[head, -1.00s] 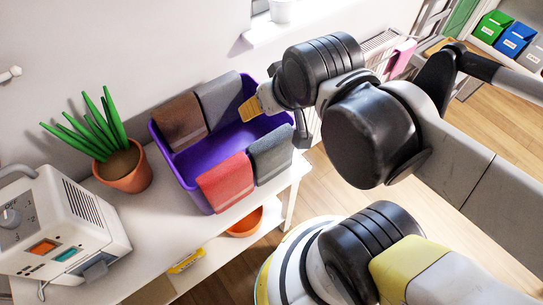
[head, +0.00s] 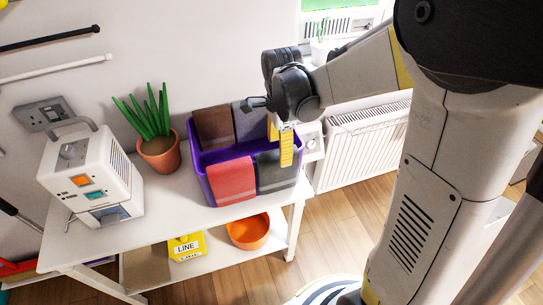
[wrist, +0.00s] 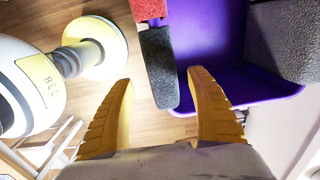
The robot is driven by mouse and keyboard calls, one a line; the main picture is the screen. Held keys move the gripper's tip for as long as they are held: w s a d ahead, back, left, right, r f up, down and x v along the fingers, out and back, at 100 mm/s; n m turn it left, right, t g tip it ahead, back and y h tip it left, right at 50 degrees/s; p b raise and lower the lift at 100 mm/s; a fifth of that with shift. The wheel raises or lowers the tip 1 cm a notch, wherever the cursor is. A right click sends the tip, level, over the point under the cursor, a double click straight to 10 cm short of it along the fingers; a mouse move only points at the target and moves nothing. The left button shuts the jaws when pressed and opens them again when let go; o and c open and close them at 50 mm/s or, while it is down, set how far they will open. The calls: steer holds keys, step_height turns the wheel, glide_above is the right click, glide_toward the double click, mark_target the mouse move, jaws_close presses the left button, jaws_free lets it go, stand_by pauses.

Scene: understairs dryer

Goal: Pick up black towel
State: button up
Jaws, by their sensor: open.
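The dark charcoal towel (head: 277,172), the closest to black, hangs over the front wall of a purple bin (head: 233,153), at its right end. My gripper (head: 282,150) points down at this towel, its yellow fingers open and overlapping it in the head view. In the wrist view the towel (wrist: 158,70) lies between the open fingertips of my gripper (wrist: 161,76), one finger toward the outside of the bin and one over its inside. The fingers do not appear closed on the cloth; contact cannot be told.
A red towel (head: 231,181) hangs beside the dark one. A brown towel (head: 213,126) and a grey towel (head: 245,120) hang on the back wall. A potted plant (head: 158,150) and a white appliance (head: 92,178) stand left on the white table (head: 160,222). A radiator (head: 365,145) is right.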

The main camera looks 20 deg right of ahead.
mark_target(278, 169)
steer(key=f+b, duration=0.2)
steer(key=f, duration=0.3)
steer(key=f+b, duration=0.2)
steer(key=f, duration=0.3)
steer(key=shift+w+a, duration=0.1)
steer(key=shift+w, duration=0.1)
steer(key=shift+r, duration=0.1)
steer(key=c, duration=1.3)
